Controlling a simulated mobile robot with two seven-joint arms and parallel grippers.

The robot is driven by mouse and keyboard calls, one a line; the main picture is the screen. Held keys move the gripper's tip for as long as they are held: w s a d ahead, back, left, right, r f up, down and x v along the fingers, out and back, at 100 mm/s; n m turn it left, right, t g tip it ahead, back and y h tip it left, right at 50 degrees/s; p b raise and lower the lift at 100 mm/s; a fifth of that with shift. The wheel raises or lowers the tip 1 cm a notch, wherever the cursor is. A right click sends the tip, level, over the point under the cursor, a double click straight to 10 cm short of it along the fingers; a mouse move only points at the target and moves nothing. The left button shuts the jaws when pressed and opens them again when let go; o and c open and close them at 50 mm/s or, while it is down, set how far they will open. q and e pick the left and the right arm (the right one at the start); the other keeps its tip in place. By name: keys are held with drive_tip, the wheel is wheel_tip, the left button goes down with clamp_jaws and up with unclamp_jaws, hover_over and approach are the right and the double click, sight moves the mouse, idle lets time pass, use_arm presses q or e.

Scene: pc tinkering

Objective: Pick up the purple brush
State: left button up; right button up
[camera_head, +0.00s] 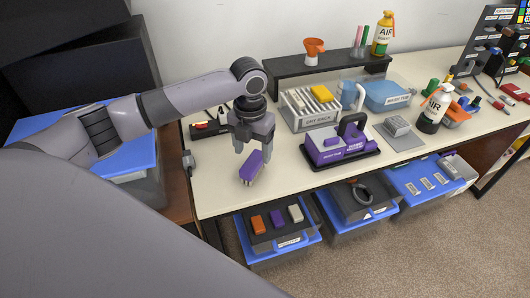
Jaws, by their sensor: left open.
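The purple brush (251,166) has a purple top and a paler bristle side. It appears to rest tilted on the cream table (215,192) near its front left part. My left gripper (253,150) points down just above the brush, with its two grey fingers apart. The fingertips are close to the top of the brush; I cannot tell whether they touch it. My right gripper is not in view.
Right of the brush stands a purple tool station (330,150) on a black base. Behind it is a white rack (310,112) with yellow items. A black shelf (290,68) stands at the back. Blue-rimmed bins (262,258) sit below the table. Clear tabletop lies around the brush.

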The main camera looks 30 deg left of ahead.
sight(253, 161)
use_arm(q)
drive_tip(key=shift+w+a, duration=0.15)
drive_tip(key=shift+w, duration=0.3)
drive_tip(key=shift+w+f, duration=0.1)
drive_tip(key=shift+w, duration=0.05)
drive_tip(key=f, duration=0.6)
drive_tip(key=shift+s+a+f, duration=0.2)
drive_tip(key=shift+s+f, duration=0.15)
drive_tip(key=c, duration=1.1)
drive_tip(key=shift+c, duration=0.2)
drive_tip(key=shift+r, duration=0.2)
wheel_tip(253, 161, up, 20)
drive_tip(key=p, duration=0.1)
drive_tip(key=shift+f, duration=0.1)
